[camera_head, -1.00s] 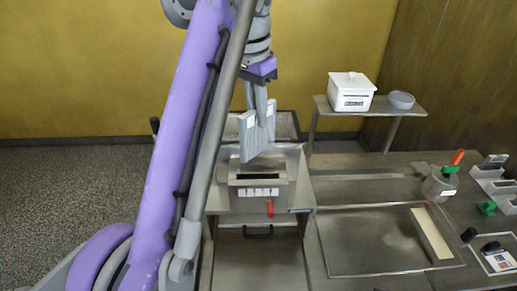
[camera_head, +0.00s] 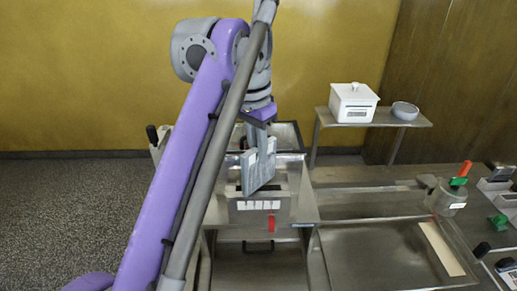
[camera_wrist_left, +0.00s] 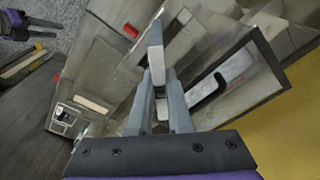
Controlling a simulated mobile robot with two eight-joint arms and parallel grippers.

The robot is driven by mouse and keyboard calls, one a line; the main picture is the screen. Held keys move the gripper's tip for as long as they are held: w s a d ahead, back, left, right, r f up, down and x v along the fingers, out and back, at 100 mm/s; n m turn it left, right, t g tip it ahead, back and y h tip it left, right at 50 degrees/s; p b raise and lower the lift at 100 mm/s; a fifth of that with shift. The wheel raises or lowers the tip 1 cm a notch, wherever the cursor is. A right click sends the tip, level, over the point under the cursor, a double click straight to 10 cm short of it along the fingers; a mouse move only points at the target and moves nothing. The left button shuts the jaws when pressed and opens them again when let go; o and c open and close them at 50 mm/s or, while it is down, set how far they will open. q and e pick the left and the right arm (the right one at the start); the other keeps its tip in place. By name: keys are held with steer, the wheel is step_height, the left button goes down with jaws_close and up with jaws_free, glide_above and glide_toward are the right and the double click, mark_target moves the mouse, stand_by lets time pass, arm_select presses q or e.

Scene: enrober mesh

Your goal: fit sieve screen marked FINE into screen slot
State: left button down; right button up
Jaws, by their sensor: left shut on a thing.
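My left gripper (camera_head: 258,128) is shut on a grey, flat sieve screen (camera_head: 259,168), held upright with a slight tilt. In the left wrist view the left gripper (camera_wrist_left: 160,100) points at the screen, seen nearly edge-on (camera_wrist_left: 155,45). The screen's lower edge overlaps the dark screen slot (camera_head: 275,187) in the top of the steel machine (camera_head: 225,210). I cannot tell whether the edge is inside the slot or just above it. No FINE marking is readable. A purple part with dark prongs (camera_wrist_left: 35,28), possibly my right gripper, shows at the wrist view's top left.
A red lever (camera_head: 271,223) hangs on the machine front below white labels. An open steel bin (camera_head: 290,132) lies behind.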

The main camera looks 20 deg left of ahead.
arm_select(q)
steer(key=shift+s+f, duration=0.2)
steer(key=shift+f, duration=0.05)
steer(key=c, duration=0.8)
jaws_free()
steer(key=shift+c, duration=0.2)
steer(key=shift+w, duration=0.1)
arm_select(e)
steer(key=shift+s+f, duration=0.1)
steer(key=shift+s, duration=0.05)
arm_select(q)
steer(key=r+p, duration=0.1)
steer(key=r, duration=0.2)
steer(key=r+p, duration=0.1)
steer(key=r, duration=0.1)
steer(key=r+p, duration=0.1)
steer(key=r, duration=0.2)
steer(key=shift+s+a+r, duration=0.2)
steer(key=shift+s+r, duration=0.1)
arm_select(e)
steer(key=shift+t, duration=0.3)
steer(key=r, duration=0.1)
steer(key=w+r, duration=0.1)
steer(key=r, duration=0.1)
steer(key=w+r, duration=0.1)
steer(key=shift+w+r, duration=0.25)
steer(key=shift+r, duration=0.15)
